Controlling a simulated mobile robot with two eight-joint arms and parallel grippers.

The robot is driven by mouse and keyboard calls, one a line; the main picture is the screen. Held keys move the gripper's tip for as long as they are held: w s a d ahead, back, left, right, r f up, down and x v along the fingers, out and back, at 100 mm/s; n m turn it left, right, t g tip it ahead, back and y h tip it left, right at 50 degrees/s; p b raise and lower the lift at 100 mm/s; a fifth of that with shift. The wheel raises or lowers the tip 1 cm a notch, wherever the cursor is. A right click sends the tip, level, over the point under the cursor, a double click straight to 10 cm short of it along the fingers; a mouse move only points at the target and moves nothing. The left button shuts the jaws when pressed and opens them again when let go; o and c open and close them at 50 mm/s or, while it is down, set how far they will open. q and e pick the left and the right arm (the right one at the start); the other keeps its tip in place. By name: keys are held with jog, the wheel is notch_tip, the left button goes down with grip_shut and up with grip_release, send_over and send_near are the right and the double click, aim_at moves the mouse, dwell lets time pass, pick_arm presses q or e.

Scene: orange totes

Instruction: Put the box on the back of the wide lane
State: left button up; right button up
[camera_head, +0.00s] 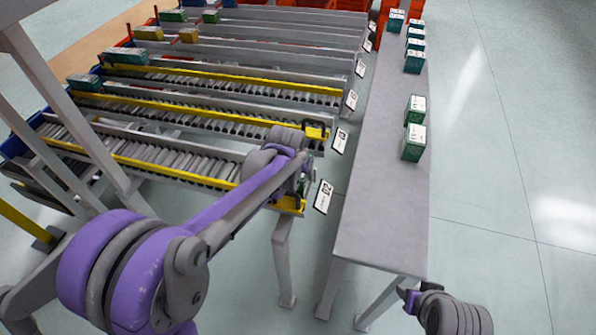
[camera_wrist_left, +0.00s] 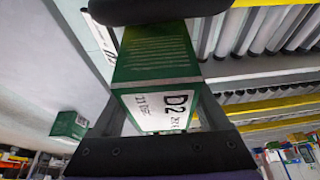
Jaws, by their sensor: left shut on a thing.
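My left gripper (camera_head: 298,182) is at the front end of the nearest roller lane (camera_head: 180,160). It is shut on a green and white box (camera_wrist_left: 155,55), which is mostly hidden behind the gripper in the head view. In the left wrist view the box sits between the dark fingers and shows a white face marked D2. Rollers appear beyond it. The lane has yellow rails, and its far end is at the left. My right gripper (camera_head: 411,298) is low at the right, clear of the table; its jaw opening is unclear.
A long grey table (camera_head: 385,190) holds several green and white boxes (camera_head: 414,142). More roller lanes (camera_head: 215,88) lie behind, with some boxes (camera_head: 127,56) at their far ends. White label cards (camera_head: 323,197) hang at the lane fronts. The floor at right is clear.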

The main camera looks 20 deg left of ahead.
dwell(0.3)
pick_arm(q)
jog(key=o, duration=1.4)
jog(key=v, duration=1.1)
jog(key=shift+p, duration=0.3)
